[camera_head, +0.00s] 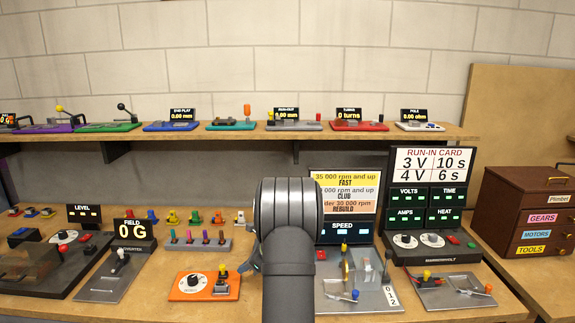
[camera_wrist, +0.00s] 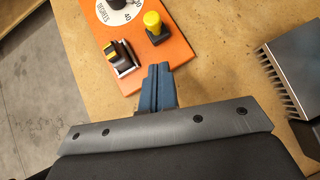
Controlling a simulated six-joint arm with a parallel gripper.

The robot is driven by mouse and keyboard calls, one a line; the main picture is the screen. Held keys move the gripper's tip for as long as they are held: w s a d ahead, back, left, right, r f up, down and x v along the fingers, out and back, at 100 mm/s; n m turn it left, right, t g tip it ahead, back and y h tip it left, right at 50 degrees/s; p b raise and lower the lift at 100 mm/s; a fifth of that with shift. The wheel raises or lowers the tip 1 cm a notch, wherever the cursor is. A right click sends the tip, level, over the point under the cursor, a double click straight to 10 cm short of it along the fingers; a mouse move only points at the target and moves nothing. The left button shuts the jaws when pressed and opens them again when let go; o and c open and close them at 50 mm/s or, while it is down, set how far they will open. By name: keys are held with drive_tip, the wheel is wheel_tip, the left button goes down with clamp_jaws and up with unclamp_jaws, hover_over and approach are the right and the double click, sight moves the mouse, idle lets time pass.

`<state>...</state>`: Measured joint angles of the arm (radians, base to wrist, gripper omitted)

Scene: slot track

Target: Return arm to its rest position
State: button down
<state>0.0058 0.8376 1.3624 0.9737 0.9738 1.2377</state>
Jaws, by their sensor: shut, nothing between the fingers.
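My arm (camera_head: 287,220) reaches up the middle of the head view, over the bench, and its dark wrist hides what lies behind it. My gripper shows in the wrist view (camera_wrist: 157,88) as two blue fingers pressed together, with nothing between them. The fingertips are beside the lower edge of an orange plate (camera_wrist: 173,45), near a black switch block and a yellow knob (camera_wrist: 152,22). I cannot tell whether they touch the plate. The orange plate with its white dial also shows in the head view (camera_head: 205,291), just left of my arm.
Right of my arm stand the speed panel (camera_head: 345,232) and the run-in card panel (camera_head: 434,190). A finned grey block (camera_wrist: 290,72) is at the right in the wrist view. Wooden drawers (camera_head: 530,215) stand far right. A shelf (camera_head: 220,135) with several coloured devices runs behind.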

drive_tip(key=v, duration=0.9)
drive_tip(key=x, duration=1)
drive_tip(key=shift+w+a, duration=0.3)
drive_tip(key=shift+w, duration=0.05)
drive_tip(key=d, duration=0.4)
drive_tip(key=shift+s+d+r, duration=0.15)
drive_tip(key=shift+s+r, duration=0.15)
drive_tip(key=v, duration=1)
drive_tip(key=w+a+r+n+h, duration=0.1)
drive_tip(key=a+n+h, duration=0.2)
drive_tip(key=a+n, duration=0.2)
drive_tip(key=w+a+r+n+g+h, duration=0.1)
drive_tip(key=a+r+n+h, duration=0.1)
drive_tip(key=a+n, duration=0.3)
drive_tip(key=w+a+r+n+g+h, duration=0.1)
drive_tip(key=a+n, duration=0.4)
drive_tip(key=n, duration=0.6)
drive_tip(key=shift+w+r+h, duration=0.5)
drive_tip(key=shift+r+h, duration=0.15)
drive_tip(key=shift+h, duration=0.65)
